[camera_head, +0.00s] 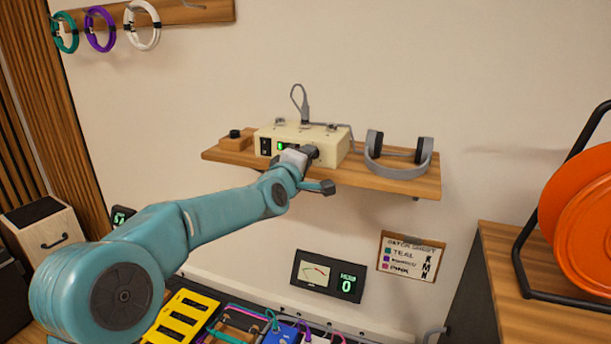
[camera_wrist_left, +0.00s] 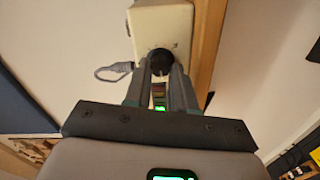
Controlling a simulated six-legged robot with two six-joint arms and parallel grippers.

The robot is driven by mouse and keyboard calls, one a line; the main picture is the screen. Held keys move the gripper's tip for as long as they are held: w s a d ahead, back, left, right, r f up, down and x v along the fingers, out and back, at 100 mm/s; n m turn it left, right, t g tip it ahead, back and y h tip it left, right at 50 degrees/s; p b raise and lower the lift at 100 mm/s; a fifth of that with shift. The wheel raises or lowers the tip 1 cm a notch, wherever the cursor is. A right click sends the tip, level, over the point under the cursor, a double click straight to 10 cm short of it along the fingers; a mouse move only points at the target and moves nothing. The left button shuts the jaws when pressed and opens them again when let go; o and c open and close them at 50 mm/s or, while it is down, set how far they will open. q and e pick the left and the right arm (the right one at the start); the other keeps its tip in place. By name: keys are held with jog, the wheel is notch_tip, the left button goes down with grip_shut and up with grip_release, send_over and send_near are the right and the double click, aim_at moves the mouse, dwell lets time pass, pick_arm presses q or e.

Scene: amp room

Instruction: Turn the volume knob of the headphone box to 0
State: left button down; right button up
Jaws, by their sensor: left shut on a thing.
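The headphone box (camera_head: 338,143) is a cream box on a wooden wall shelf, with a small green display on its front that partly shows. It also shows in the left wrist view (camera_wrist_left: 175,22). Its dark round volume knob (camera_wrist_left: 160,58) sits between my left fingertips in the wrist view. My left gripper (camera_head: 308,153) reaches the front of the box and is shut on the knob; it also shows in the wrist view (camera_wrist_left: 160,72). The gripper hides most of the knob in the head view. The knob's pointer and setting cannot be read. My right gripper is not in view.
Grey headphones (camera_head: 398,165) lie on the shelf (camera_head: 225,155) right of the box. A small wooden block with a black knob (camera_head: 235,138) is at its left. Below are a meter reading 0 (camera_head: 330,277), a label card (camera_head: 410,257) and several coloured pedals. An orange reel (camera_head: 585,220) stands right.

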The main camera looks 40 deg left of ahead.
pick_arm(q)
jog(key=n+b, duration=0.5)
jog(key=n, duration=0.2)
jog(key=shift+n, duration=0.6)
jog(key=c, duration=0.9)
grip_release()
jog(key=shift+c, duration=0.2)
jog(key=b+v, duration=0.1)
jog(key=v, duration=1.5)
jog(key=shift+s+f, duration=0.2)
